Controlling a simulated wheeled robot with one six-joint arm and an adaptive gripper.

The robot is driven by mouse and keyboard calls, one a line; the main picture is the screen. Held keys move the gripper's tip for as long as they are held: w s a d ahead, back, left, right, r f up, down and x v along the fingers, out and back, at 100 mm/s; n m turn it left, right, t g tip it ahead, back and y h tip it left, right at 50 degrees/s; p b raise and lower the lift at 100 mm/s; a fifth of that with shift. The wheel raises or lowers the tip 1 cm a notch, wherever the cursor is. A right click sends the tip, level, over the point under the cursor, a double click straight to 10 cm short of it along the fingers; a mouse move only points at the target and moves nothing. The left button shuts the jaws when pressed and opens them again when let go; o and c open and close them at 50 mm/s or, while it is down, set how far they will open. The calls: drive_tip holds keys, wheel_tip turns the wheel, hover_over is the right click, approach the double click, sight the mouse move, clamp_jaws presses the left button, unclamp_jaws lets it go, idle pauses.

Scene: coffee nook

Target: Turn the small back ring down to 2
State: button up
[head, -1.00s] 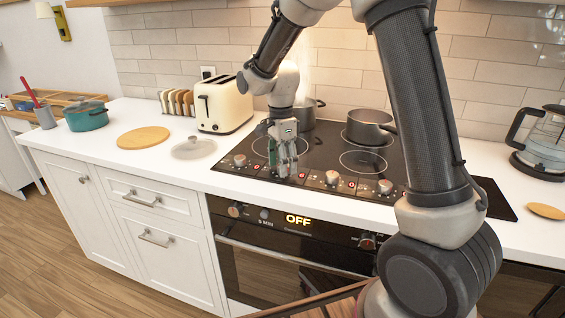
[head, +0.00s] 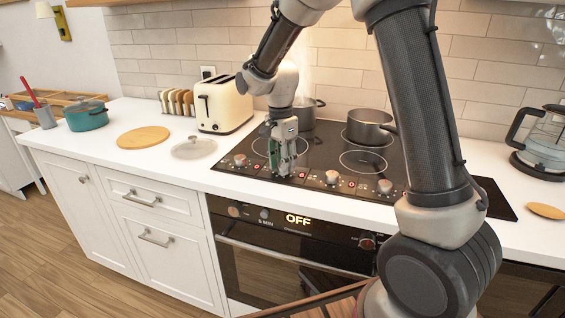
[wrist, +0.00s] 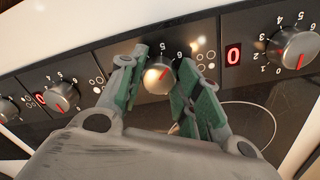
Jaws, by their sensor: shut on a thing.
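My gripper (head: 284,171) points down at the front control strip of the black hob (head: 323,156). In the wrist view my gripper (wrist: 163,92) has its green-padded fingers shut on a silver knob (wrist: 158,73), one on each side. This is the second knob from the left in the head view, where my fingers mostly cover it. The neighbouring knobs (wrist: 292,48) (wrist: 62,95) stand free. A red 0 display (wrist: 233,52) shows beside the right one.
A grey pot (head: 370,127) stands on the back right ring and another pot (head: 304,110) behind my wrist. A cream toaster (head: 224,106), a glass lid (head: 194,148) and a round board (head: 143,138) are on the left counter. The oven display (head: 298,219) reads OFF.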

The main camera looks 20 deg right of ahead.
drive_tip(key=n, duration=1.1)
drive_tip(key=shift+s+t, duration=0.1)
drive_tip(key=shift+t, duration=0.2)
drive_tip(key=n, duration=0.3)
drive_tip(key=shift+d+n, duration=0.1)
drive_tip(key=shift+n, duration=0.2)
drive_tip(key=n, duration=0.3)
drive_tip(key=shift+n, duration=0.3)
drive_tip(key=n, duration=0.3)
drive_tip(key=shift+d+n, duration=0.1)
drive_tip(key=shift+n, duration=0.2)
drive_tip(key=n, duration=0.3)
drive_tip(key=shift+n+t, duration=0.3)
drive_tip(key=shift+d+n, duration=0.1)
drive_tip(key=shift+n, duration=1.7)
